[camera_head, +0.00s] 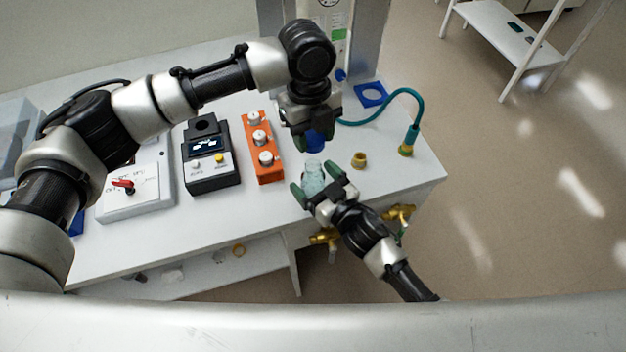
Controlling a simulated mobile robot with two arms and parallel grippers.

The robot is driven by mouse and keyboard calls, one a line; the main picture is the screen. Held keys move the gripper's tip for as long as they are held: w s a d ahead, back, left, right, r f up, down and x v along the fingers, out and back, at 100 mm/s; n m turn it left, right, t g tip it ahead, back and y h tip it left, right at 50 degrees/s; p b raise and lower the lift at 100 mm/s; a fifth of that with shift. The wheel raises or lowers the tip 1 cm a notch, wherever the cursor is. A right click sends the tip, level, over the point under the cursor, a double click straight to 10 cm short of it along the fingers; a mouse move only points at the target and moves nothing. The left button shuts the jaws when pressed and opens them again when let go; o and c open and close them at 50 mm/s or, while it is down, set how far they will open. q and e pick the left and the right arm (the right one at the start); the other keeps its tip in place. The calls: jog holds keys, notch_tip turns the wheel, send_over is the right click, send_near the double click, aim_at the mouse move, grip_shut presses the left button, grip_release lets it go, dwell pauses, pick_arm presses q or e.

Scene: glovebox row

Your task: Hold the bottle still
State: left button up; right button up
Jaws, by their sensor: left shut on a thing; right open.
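A clear, pale teal bottle (312,177) stands on the white bench near its front edge. My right gripper (316,181) is open, with one green-tipped finger on each side of the bottle's lower part. Whether the fingers touch the glass cannot be told. My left gripper (313,137) points down from above and is shut on a blue cap-like piece (316,141), just over the bottle's top. The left fingers hide part of this piece, and I cannot tell whether it touches the bottle.
A brass fitting (359,160) and a teal hose (411,135) are right. Brass valves (400,213) stick out at the front.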

aim_at(313, 160)
jog(key=shift+w+a, duration=0.15)
jog(key=shift+w, duration=0.05)
jog(key=c, duration=1.4)
pick_arm(q)
jog(key=shift+f, duration=2.5)
jog(key=shift+f, duration=0.1)
jog(key=shift+f, duration=0.8)
jog(key=shift+f, duration=0.55)
